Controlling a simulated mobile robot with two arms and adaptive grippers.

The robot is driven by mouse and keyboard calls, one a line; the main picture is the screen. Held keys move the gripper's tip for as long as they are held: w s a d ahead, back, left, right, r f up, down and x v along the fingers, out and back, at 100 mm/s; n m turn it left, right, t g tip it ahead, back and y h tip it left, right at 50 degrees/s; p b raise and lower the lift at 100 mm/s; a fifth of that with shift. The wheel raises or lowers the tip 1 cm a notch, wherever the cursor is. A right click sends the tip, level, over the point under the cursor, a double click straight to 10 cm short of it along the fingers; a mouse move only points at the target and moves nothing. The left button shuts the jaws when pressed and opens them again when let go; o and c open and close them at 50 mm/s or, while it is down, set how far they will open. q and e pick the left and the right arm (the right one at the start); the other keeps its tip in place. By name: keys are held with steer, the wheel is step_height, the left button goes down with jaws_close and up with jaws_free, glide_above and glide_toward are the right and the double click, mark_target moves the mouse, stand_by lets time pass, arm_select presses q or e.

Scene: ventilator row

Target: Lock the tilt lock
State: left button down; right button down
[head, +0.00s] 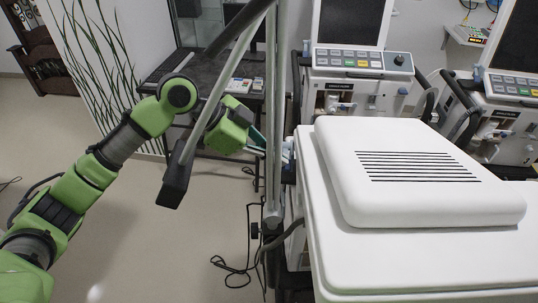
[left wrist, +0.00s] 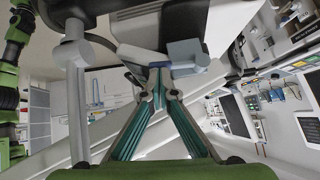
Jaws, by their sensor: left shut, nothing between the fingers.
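My left gripper (head: 257,140) reaches in from the left, its teal fingers partly hidden behind grey poles. In the left wrist view its fingers (left wrist: 160,92) come together at the tips, shut and empty. A small pale blue part (head: 287,150) shows beside the white unit in the head view, mostly hidden. My right gripper is not visible.
Grey poles (head: 273,110) stand in front of the left gripper. A white unit with a slotted top (head: 430,205) fills the right foreground. Ventilators (head: 360,85) stand behind it. A dark table (head: 185,75) is at the back. Cables (head: 235,268) lie on the floor; open floor is at left.

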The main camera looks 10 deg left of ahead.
arm_select(q)
steer(key=shift+s+d+f+m+t, duration=0.15)
steer(key=shift+f+t, duration=0.1)
steer(key=shift+f, duration=0.4)
steer(key=shift+s+f+m+t, duration=0.15)
steer(key=shift+f+t, duration=0.1)
steer(key=shift+f, duration=0.35)
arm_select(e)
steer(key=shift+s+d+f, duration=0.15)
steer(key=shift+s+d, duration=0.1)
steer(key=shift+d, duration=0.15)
